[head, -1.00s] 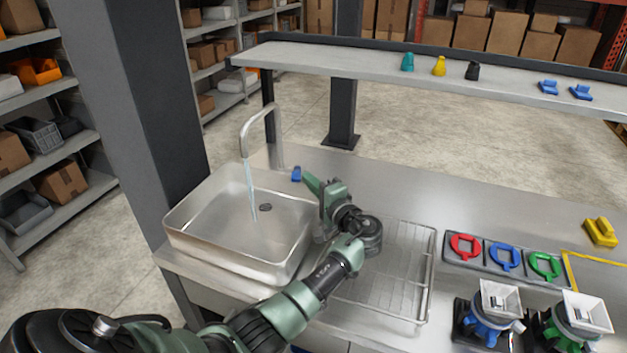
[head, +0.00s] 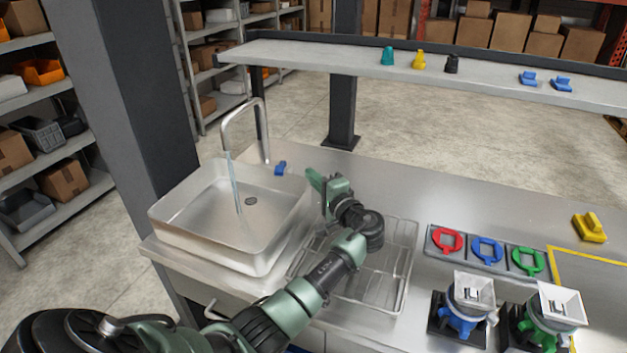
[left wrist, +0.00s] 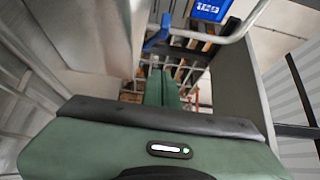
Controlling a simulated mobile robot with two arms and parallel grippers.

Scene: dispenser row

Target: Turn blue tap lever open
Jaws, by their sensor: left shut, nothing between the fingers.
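The blue tap lever (head: 280,168) is a small blue piece on the counter just right of the base of the metal tap (head: 264,135). A thin stream of water (head: 235,183) runs from the spout into the sink (head: 190,240). My left gripper (head: 313,179) is shut and empty, a short way right of the lever and apart from it. In the left wrist view the shut green fingers (left wrist: 161,88) point ahead, and a blue piece that looks like the lever (left wrist: 157,34) shows beyond them. My right gripper is not in view.
A wire drying rack (head: 385,270) lies under my left arm. Right of it are a tray of red, blue and green rings (head: 487,250) and two dispensers (head: 470,300). A raised shelf (head: 480,75) runs along the back. The counter behind the gripper is clear.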

